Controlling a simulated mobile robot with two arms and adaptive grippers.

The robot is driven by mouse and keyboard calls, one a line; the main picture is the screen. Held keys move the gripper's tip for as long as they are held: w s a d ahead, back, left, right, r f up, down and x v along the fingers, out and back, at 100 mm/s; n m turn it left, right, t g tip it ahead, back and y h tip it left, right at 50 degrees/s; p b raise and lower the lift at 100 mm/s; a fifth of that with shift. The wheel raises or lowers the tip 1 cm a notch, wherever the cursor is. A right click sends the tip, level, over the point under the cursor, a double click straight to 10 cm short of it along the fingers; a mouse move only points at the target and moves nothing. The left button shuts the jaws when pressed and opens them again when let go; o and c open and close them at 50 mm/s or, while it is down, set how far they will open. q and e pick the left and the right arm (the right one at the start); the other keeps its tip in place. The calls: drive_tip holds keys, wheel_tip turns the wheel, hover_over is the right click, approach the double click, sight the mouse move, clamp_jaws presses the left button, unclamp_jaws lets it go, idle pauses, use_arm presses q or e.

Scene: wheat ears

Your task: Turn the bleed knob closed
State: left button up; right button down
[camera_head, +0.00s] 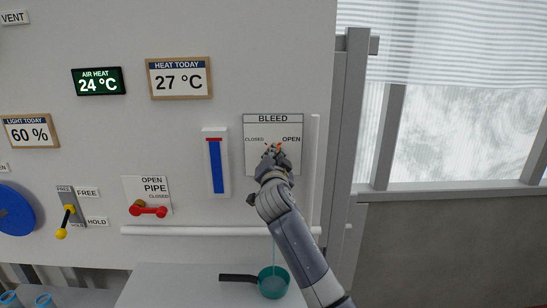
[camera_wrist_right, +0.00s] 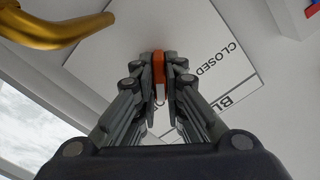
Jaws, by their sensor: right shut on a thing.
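The bleed panel (camera_head: 260,124) is a white plate on the wall with "CLOSED" at its left and "OPEN" at its right. The orange bleed knob (camera_head: 279,145) sits below the labels, mostly hidden by my right gripper (camera_head: 272,151). In the right wrist view the knob (camera_wrist_right: 158,65) lies between the fingertips of my right gripper (camera_wrist_right: 160,78), which is shut on it. That view shows the "CLOSED" label on the plate (camera_wrist_right: 205,70) at an angle. The knob's exact setting is hard to tell. My left gripper is not in view.
A blue gauge (camera_head: 216,165) and a red pipe handle (camera_head: 148,211) are left of the panel. A white pipe (camera_head: 180,231) runs below. A teal pan (camera_head: 273,290) stands on the ledge under my arm. A brass pipe (camera_wrist_right: 50,30) shows in the wrist view.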

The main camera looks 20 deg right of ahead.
drive_tip(key=n+p, duration=0.2)
drive_tip(key=n, duration=1.4)
drive_tip(key=shift+f+n, duration=0.1)
drive_tip(key=shift+n, duration=0.4)
drive_tip(key=c, duration=1.7)
unclamp_jaws()
drive_tip(key=shift+a, duration=0.1)
drive_tip(key=v, duration=1.2)
